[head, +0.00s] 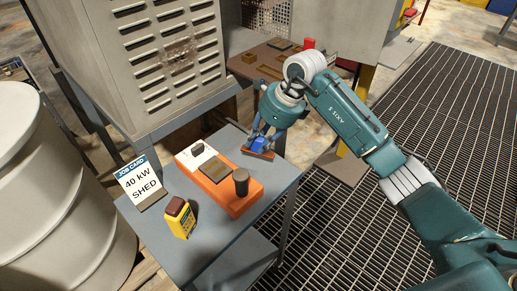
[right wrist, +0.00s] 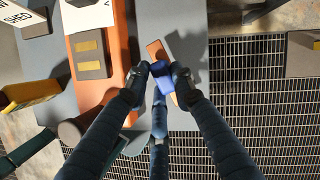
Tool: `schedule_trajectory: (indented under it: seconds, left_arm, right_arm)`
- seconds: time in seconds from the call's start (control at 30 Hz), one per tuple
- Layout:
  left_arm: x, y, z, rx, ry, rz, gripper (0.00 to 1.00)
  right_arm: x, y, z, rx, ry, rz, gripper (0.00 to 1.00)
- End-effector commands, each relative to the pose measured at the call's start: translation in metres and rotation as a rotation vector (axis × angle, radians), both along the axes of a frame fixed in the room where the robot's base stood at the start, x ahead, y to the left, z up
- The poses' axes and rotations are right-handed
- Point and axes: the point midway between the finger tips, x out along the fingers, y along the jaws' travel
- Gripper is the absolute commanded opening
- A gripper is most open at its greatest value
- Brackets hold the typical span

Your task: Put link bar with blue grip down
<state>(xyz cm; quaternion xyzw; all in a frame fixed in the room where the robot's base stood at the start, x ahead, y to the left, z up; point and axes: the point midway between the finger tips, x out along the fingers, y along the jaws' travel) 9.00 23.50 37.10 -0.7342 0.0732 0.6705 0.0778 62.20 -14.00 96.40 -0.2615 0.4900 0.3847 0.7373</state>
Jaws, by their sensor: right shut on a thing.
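My right gripper (head: 263,137) points down over the far right part of the grey table (head: 281,183). It is shut on the blue grip (head: 258,145) of the copper-coloured link bar (head: 260,155). In the right wrist view the two fingers close on the blue grip (right wrist: 162,83), and the link bar (right wrist: 157,50) shows beyond and beside it. The bar is at or just above the tabletop; I cannot tell whether it touches. My left gripper is not in view.
An orange block (head: 230,199) with a dark cylinder (head: 241,182) lies left of the bar. A job card (head: 139,183) and a yellow device (head: 180,219) stand on the table's left. A brown shelf with small parts (head: 262,62) lies behind. Floor grating (head: 430,130) is to the right.

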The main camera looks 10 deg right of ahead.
Motion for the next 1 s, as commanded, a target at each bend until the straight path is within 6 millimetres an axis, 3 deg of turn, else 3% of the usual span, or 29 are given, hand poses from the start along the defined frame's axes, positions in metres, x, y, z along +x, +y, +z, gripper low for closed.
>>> schedule_trajectory:
  seconds: [0.33,0.67,0.7,0.8,1.0]
  left_arm:
    - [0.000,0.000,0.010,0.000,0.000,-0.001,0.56]
    - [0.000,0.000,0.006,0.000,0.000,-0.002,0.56]
    - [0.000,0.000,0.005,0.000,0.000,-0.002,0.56]
    - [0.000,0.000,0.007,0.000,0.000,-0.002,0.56]
    - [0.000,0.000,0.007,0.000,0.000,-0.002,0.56]
  right_arm:
    - [-0.001,0.000,-0.041,0.001,0.002,0.001,0.00]
    - [0.000,0.000,-0.046,-0.001,-0.001,0.001,0.00]
    - [0.000,0.000,-0.047,-0.002,-0.001,0.001,0.26]
    - [0.000,0.000,-0.046,-0.001,0.001,0.000,0.42]
    - [0.000,0.000,-0.046,-0.001,0.001,0.000,0.42]
